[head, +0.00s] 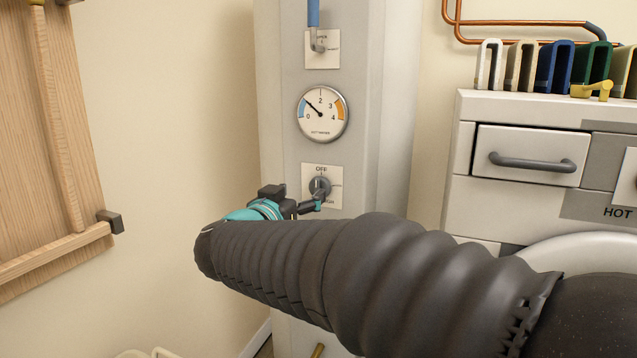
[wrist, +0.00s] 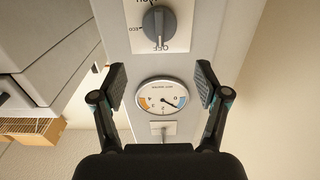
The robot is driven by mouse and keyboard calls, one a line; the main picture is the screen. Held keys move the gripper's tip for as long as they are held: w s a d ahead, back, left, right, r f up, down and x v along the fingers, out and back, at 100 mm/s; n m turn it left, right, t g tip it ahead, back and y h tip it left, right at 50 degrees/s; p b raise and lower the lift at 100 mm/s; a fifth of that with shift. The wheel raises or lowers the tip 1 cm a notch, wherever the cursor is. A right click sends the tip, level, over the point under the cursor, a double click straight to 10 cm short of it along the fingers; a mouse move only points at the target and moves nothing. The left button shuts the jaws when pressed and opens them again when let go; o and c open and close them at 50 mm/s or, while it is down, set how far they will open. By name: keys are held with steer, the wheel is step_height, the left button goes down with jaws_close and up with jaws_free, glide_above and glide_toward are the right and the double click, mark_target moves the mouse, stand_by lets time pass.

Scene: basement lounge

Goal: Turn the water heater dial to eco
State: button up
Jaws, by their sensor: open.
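The water heater dial (head: 319,187) is a round grey knob on a pale square plate, low on the white heater column. The plate reads OFF above it in the head view. In the wrist view, which is upside down, the dial (wrist: 158,24) shows at the top edge, with ECO on its left and OFF below it. Its pale mark appears to face OFF. My gripper (wrist: 162,84) is open and empty, with its pads apart and the dial beyond them. In the head view my gripper (head: 308,205) is just in front of the plate's lower left, partly hidden by my arm.
A round gauge (head: 321,114) sits above the dial, and a valve with a blue handle (head: 313,20) is above that. A white cabinet with a grey-handled drawer (head: 528,156) stands to the right. A wooden frame (head: 48,140) hangs on the left wall.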

mark_target(316, 182)
steer(key=x, duration=0.8)
steer(key=shift+w+d, duration=0.15)
steer(key=shift+w, duration=0.15)
steer(key=c, duration=1.1)
